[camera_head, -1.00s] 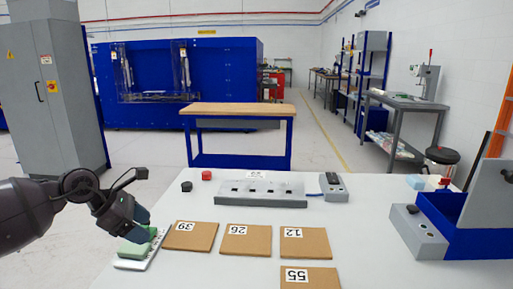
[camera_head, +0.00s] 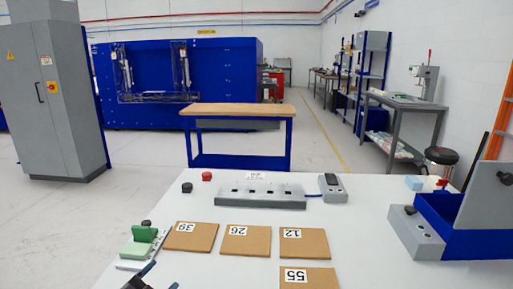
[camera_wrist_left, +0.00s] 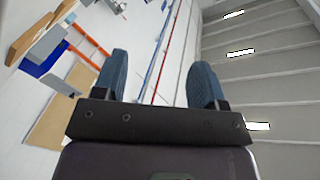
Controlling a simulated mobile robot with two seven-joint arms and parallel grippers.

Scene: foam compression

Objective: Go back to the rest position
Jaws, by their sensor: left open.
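My left gripper (camera_head: 152,279) shows only at the bottom edge of the head view, low and left, just below the green foam. In the left wrist view its two blue-grey fingers (camera_wrist_left: 160,80) stand apart with nothing between them. The green foam pieces (camera_head: 140,243) sit on a light metal plate (camera_head: 130,265) at the left edge of the white table, apart from the gripper. My right gripper is in neither view.
Several numbered brown boards (camera_head: 190,237) lie on the white table (camera_head: 240,270). A grey slotted block (camera_head: 260,196) is behind them. A blue bin (camera_head: 475,240) and a grey control box (camera_head: 417,235) stand at the right. A dark knob (camera_head: 187,187) and a red one (camera_head: 207,176) stand at the back.

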